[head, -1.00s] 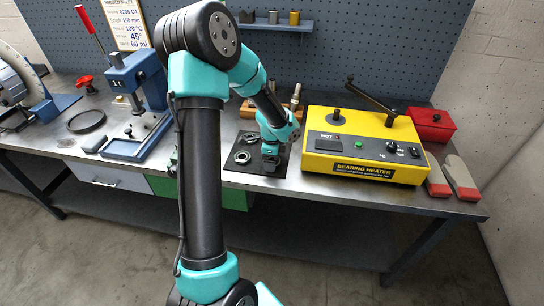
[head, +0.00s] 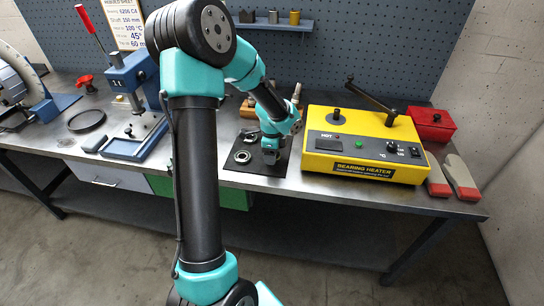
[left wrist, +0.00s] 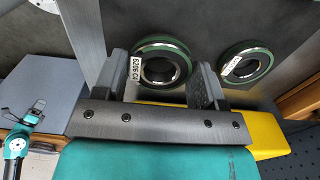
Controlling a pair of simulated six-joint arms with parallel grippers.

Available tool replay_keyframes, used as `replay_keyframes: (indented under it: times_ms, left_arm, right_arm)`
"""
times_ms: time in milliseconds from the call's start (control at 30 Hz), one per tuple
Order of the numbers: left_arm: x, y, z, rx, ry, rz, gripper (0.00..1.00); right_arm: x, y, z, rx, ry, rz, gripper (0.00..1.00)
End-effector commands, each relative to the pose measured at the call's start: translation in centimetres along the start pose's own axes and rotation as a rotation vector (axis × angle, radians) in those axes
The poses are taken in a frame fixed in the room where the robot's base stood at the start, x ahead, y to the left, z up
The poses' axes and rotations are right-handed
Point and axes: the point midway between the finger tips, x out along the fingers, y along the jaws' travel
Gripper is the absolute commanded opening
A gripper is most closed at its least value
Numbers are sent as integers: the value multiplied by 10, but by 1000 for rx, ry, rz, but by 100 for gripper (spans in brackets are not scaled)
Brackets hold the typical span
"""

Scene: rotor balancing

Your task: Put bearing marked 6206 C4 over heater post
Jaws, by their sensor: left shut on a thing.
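My left gripper (head: 270,158) is over the dark mat, left of the yellow heater. In the left wrist view, its two fingers (left wrist: 162,80) are shut on the green-edged bearing (left wrist: 165,44) with a white tag reading 6206 C4 (left wrist: 135,68). In the head view I cannot make out this held bearing apart from the gripper. The bearing heater (head: 370,150) carries a short black post (head: 336,116) with a disc-like base, and nothing is around it. Part of my right arm (left wrist: 17,145) shows small in the left wrist view; its jaws are unclear.
Another bearing (left wrist: 248,62) lies beside the held one; a bearing also shows on the mat (head: 242,157). A black lever (head: 368,98) rises on the heater. Gloves (head: 462,176) and a red box (head: 432,124) are to its right. A blue press (head: 140,90) stands left.

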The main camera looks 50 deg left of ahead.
Motion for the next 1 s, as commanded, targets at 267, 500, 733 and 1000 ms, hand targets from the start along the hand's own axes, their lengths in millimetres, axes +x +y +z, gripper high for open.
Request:
replay_keyframes:
  times_ms: [267, 500, 733, 1000]
  left_arm:
    - [-23, 0, 0, 0, 0, -2, 40]
    - [-35, 0, 0, 0, 0, 0, 40]
    - [-35, 0, 0, 0, 0, 0, 40]
    - [-42, -16, 2, -23, -6, -4, 40]
  right_arm:
    - [0, 0, 0, 0, 0, 0, 43]
    - [0, 0, 0, 0, 0, 0, 43]
    - [0, 0, 0, 0, 0, 0, 43]
    - [0, 0, 0, 0, 0, 0, 43]
